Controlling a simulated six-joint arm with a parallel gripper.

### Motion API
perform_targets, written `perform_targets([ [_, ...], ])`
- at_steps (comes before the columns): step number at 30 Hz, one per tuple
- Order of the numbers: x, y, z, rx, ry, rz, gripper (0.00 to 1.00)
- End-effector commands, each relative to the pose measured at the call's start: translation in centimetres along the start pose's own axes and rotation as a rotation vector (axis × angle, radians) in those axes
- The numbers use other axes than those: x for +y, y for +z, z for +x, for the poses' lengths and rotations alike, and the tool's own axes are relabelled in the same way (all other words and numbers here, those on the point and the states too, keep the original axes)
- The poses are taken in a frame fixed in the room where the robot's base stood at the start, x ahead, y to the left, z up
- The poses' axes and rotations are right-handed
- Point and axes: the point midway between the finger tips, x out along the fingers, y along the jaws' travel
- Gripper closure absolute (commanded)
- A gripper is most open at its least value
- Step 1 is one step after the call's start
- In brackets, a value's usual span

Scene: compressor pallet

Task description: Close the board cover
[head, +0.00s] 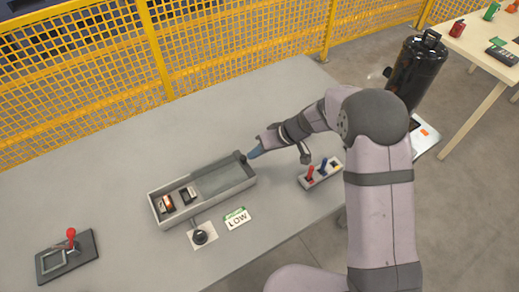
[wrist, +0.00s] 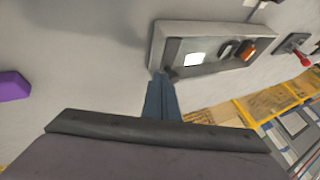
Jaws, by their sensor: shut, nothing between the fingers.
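The board is a shallow grey box (head: 157,208) on the table, and it also shows in the wrist view (wrist: 158,42). Orange and black parts (head: 177,198) sit uncovered at its left end in the head view. A flat grey panel, apparently the cover (head: 220,180), lies over the right part. A small dark knob (head: 241,157) stands at the right end; it also shows in the wrist view (wrist: 173,75). My gripper (head: 254,153) is shut and empty, its blue fingertips (wrist: 161,78) right beside the knob. I cannot tell whether they touch it.
A black dial (head: 200,236) and a LOW card (head: 236,219) lie in front of the box. A switch block with red and blue levers (head: 320,173) stands right, near my arm. A red-handled lever plate (head: 67,257) is far left. Yellow mesh fencing (head: 230,40) runs behind the table.

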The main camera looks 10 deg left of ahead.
Motion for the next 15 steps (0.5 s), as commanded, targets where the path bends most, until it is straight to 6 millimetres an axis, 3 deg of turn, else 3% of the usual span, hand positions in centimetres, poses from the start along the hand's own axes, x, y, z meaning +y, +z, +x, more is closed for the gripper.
perform_targets([
  [10,-0.2,0.1,0.2,-0.001,-0.001,-0.002,1.00],
  [15,-1.6,0.5,1.1,-0.002,-0.003,-0.004,1.00],
])
